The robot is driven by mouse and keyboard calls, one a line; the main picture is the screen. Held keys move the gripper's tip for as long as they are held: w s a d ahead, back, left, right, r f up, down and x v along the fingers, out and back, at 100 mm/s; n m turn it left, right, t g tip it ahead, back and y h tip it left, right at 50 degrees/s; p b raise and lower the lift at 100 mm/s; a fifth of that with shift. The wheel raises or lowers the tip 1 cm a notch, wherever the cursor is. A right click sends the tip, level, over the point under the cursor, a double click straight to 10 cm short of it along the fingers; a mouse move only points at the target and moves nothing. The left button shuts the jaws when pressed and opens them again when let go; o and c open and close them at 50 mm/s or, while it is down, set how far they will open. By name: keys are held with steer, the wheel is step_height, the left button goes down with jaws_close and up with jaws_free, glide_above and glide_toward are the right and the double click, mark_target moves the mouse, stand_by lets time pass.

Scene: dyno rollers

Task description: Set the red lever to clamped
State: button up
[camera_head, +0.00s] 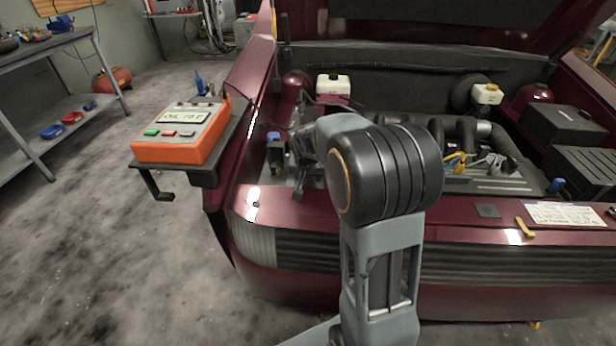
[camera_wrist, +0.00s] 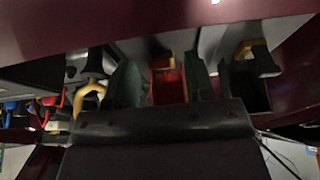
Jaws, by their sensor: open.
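A red part (camera_wrist: 170,86), perhaps the red lever, shows in the wrist view between the two green fingers of my gripper (camera_wrist: 162,84). The fingers are apart, with one on each side of it. I cannot tell whether either finger touches it, or how the lever is set. My gripper's body hides its near end. In the head view my arm's dark joint covers part of the engine bay, and I cannot make out the red lever there.
The dark red car's front edge (camera_head: 470,212) lies below the open engine bay. An orange tester box (camera_head: 170,150) stands on a side shelf at left. In the wrist view a yellow loop (camera_wrist: 88,98) is left of my fingers.

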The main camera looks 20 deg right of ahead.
steer(key=shift+w+f, duration=0.15)
steer(key=shift+f, duration=0.15)
jaws_close()
steer(key=shift+f+b, duration=0.4)
steer(key=shift+b, duration=0.8)
steer(key=shift+r+t+h+b, duration=0.1)
steer(key=shift+t+h+b, duration=0.4)
steer(key=shift+b, duration=0.55)
steer(key=shift+r, duration=0.15)
jaws_free()
